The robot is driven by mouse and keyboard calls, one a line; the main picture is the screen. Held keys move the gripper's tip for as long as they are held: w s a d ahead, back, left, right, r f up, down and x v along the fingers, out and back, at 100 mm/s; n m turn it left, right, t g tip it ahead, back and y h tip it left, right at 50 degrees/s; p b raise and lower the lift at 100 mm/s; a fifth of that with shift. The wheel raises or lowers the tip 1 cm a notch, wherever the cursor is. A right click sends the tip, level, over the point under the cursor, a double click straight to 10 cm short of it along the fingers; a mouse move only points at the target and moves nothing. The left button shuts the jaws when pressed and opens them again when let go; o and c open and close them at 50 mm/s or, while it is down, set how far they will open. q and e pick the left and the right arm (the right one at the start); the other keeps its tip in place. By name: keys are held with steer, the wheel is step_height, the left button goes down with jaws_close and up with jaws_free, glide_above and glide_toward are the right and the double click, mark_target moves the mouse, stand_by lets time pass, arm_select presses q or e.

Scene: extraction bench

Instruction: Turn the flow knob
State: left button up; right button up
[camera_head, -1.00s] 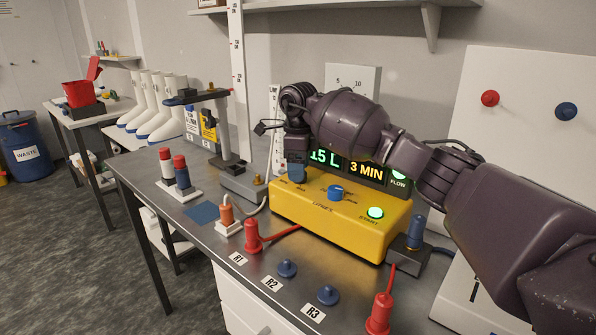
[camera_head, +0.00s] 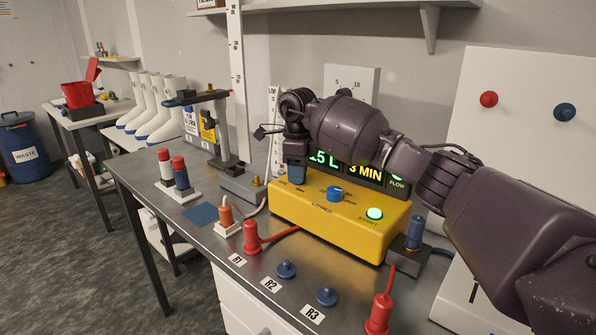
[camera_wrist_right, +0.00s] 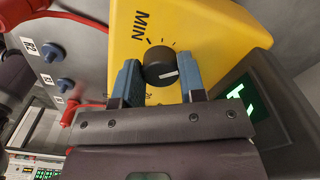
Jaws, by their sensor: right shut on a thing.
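The yellow control box (camera_head: 330,222) stands on the bench with a blue LITRES knob (camera_head: 334,193) and a lit green START button (camera_head: 374,214). My right gripper (camera_head: 297,173) is over the left end of its top and hides what is there. In the right wrist view, my right gripper (camera_wrist_right: 159,78) has its two blue fingers on either side of a black knob (camera_wrist_right: 160,64) with a white pointer mark, shut on it. "MIN" is printed beside this knob; I cannot see a flow label on it. My left gripper is out of view.
A dark display (camera_head: 365,172) behind the box is partly covered by my right arm. A metal stand (camera_head: 222,130) rises to the left.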

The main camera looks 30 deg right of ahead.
steer(key=shift+r+m+p, duration=0.25)
steer(key=shift+m+p, duration=0.15)
steer(key=shift+m, duration=0.3)
steer(key=shift+m+p, duration=0.5)
steer(key=shift+m, duration=1)
steer(key=shift+f+m+p, duration=0.1)
steer(key=shift+m+p, duration=0.35)
steer(key=shift+m, duration=0.05)
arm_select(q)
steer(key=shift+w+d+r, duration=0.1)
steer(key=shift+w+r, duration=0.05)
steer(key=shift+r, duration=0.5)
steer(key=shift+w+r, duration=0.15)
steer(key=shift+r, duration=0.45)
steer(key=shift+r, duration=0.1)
arm_select(e)
steer(key=o, duration=0.9)
steer(key=shift+f, duration=0.1)
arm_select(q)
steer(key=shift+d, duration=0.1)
